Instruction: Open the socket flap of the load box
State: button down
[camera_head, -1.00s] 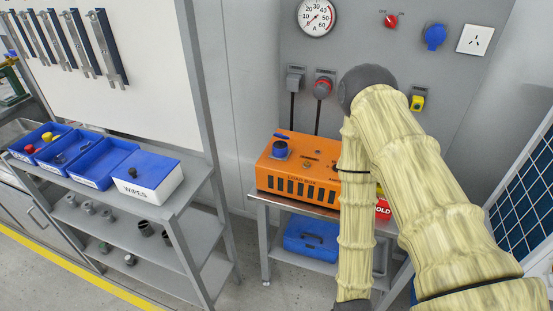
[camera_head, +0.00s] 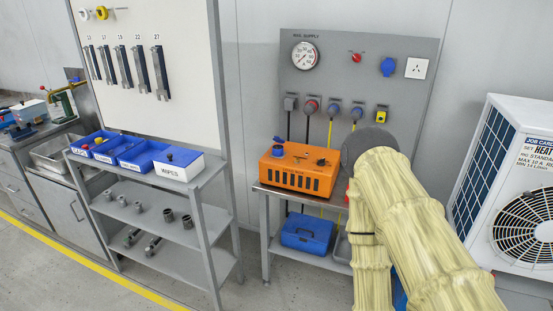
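The orange load box (camera_head: 310,163) stands on a small metal stand in front of the grey supply panel. A round blue fitting (camera_head: 278,151) sits at the left of its top, with a thin blue piece behind it. I cannot tell for sure whether this is the socket flap or whether it is open. A dark knob sits at the right of the top, and dark slots line the front. My arm is folded at the right and hides part of the stand's right side. My gripper is out of view below the picture.
The stand (camera_head: 273,204) has a blue case (camera_head: 307,232) on its lower shelf. The supply panel (camera_head: 340,77) carries a gauge and several plugs with hanging cables. A shelf rack (camera_head: 205,179) with blue bins stands left, a white outdoor unit (camera_head: 541,163) right. Floor between rack and stand is clear.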

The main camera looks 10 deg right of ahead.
aim_at(278, 139)
jog(key=u, duration=0.4)
jog(key=i, duration=0.8)
jog(key=u, duration=0.35)
